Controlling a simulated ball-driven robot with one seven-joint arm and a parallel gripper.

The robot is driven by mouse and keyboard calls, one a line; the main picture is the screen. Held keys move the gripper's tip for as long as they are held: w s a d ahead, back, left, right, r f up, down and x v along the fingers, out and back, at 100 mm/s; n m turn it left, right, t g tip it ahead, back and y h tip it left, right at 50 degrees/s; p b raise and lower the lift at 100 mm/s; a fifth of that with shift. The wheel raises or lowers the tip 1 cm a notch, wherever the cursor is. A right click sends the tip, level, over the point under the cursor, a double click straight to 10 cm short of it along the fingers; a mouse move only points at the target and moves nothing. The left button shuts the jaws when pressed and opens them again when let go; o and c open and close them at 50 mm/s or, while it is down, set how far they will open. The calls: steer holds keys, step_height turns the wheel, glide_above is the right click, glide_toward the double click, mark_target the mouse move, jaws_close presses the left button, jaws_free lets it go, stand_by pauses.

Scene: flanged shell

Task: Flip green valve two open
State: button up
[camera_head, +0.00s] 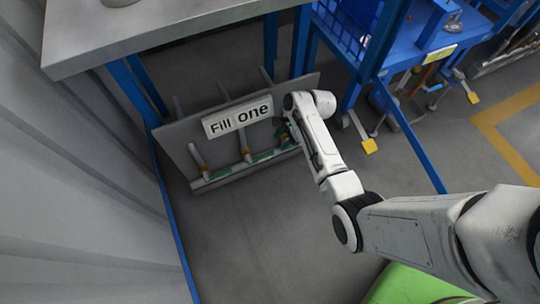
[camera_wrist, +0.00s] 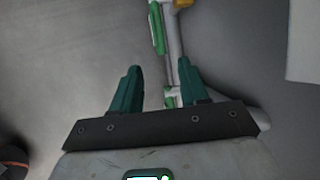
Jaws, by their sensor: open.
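A low grey pipe with green valve handles runs along the foot of a grey panel under the table in the head view. One green handle (camera_head: 222,172) is at the left and another (camera_head: 262,157) is near the middle. I cannot read which is valve two. My gripper (camera_wrist: 158,85) is open, its two teal fingers apart. In the wrist view the pipe (camera_wrist: 173,45) passes between the fingers, closer to the right one. A green handle (camera_wrist: 157,30) lies along it beyond the fingertips. Another green part (camera_wrist: 170,97) shows between the fingers. In the head view my arm mostly hides the gripper.
The grey panel (camera_head: 180,138) carries a "Fill one" sign (camera_head: 237,116) and upright pipes. A grey-topped table (camera_head: 170,28) with blue legs stands over it. A blue wheeled cart (camera_head: 400,70) is at the right. The floor in front is clear.

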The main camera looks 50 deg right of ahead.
mark_target(268, 154)
steer(key=b+x, duration=0.6)
steer(key=x, duration=0.4)
steer(key=shift+f, duration=0.3)
jaws_close()
